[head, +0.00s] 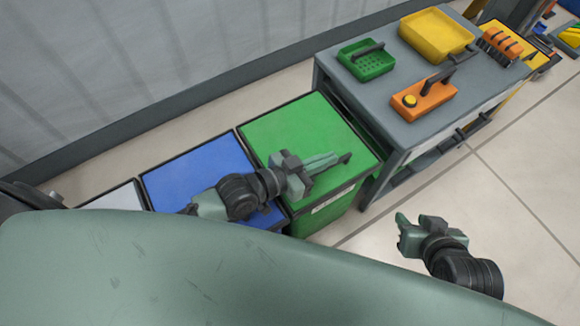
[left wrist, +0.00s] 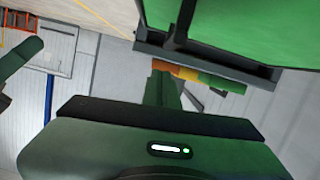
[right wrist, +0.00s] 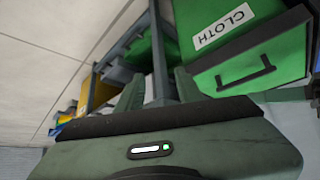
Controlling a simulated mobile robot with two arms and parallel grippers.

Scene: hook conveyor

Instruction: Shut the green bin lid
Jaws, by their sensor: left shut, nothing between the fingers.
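The green bin lid (head: 300,130) lies flat within its dark rim in the head view, and no gap shows there. The green bin's (head: 325,212) front is below it; its CLOTH label (right wrist: 224,28) and a dark handle (right wrist: 247,76) show in the right wrist view. My left gripper (head: 338,160) is shut and empty over the lid's front right part, by a dark piece at the edge; I cannot tell if it touches. Green surface (left wrist: 270,25) also shows in the left wrist view. My right gripper (head: 401,228) is open and empty, right of the bin, over the floor.
A blue-topped bin (head: 195,172) stands left of the green one, with a pale one (head: 115,197) beyond. A grey table (head: 390,115) to the right holds a green basket (head: 366,62), a yellow tray (head: 437,32) and an orange box (head: 423,100). Floor at lower right is clear.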

